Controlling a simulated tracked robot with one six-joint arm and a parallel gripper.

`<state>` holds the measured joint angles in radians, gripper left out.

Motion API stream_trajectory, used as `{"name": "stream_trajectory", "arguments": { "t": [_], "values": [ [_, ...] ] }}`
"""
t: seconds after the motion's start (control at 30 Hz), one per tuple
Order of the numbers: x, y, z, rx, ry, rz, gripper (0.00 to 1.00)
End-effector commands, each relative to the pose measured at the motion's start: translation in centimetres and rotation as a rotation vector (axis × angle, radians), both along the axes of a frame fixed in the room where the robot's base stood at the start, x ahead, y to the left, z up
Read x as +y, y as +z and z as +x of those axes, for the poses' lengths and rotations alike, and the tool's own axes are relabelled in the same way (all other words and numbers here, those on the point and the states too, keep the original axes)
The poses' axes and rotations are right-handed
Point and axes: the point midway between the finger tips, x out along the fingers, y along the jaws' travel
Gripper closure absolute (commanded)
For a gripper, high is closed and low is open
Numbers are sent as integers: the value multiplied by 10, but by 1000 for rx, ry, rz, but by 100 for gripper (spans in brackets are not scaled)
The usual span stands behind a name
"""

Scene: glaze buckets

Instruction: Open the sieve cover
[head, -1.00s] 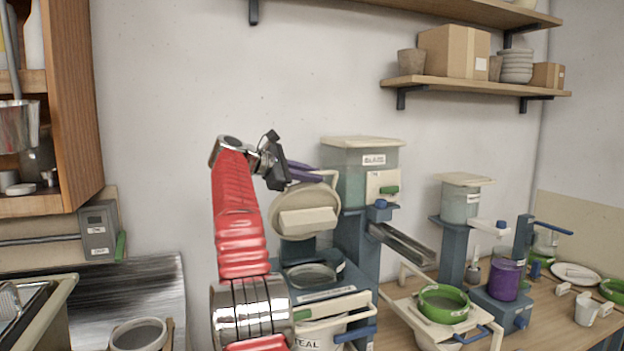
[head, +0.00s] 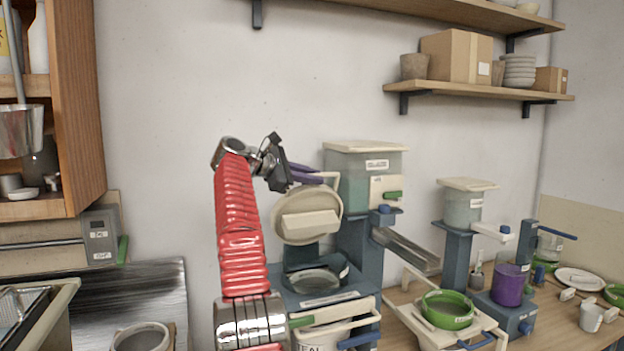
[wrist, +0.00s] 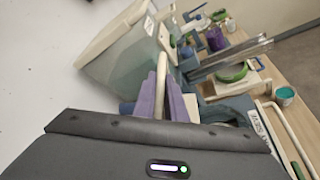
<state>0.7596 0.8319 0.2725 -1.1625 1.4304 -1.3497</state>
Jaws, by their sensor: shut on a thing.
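The sieve cover (head: 294,234) is a round cream lid with a block-shaped raised part on its face. It stands raised, nearly upright, at the back of the blue sieve stand (head: 346,289). The round sieve opening (head: 312,281) below it is uncovered. My gripper (head: 312,174) has purple fingers and is shut on the cover near its upper edge. In the wrist view, the purple fingers (wrist: 163,103) close around a thin cream strip of the cover (wrist: 160,72). The rest of the cover is hidden there.
A glaze hopper (head: 352,188) stands close behind and right of the cover. A metal chute (head: 408,250) slopes down to the right. A green-rimmed bowl (head: 447,309) and a purple container (head: 508,286) stand right. A wooden cabinet (head: 84,110) hangs left; wall space between is clear.

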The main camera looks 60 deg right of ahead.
Motion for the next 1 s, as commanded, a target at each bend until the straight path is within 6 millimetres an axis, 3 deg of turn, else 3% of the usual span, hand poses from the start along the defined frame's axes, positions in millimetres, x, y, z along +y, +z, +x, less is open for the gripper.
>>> {"name": "stream_trajectory", "arguments": {
  "t": [0.23, 0.27, 0.53, 1.0],
  "values": [
    [1, -2, 4, 0, 6, 3, 100],
    [1, -2, 3, 0, 6, 3, 88],
    [-1, -1, -1, 2, -1, 2, 71],
    [4, 2, 0, 2, -3, 0, 71]
  ]
}}
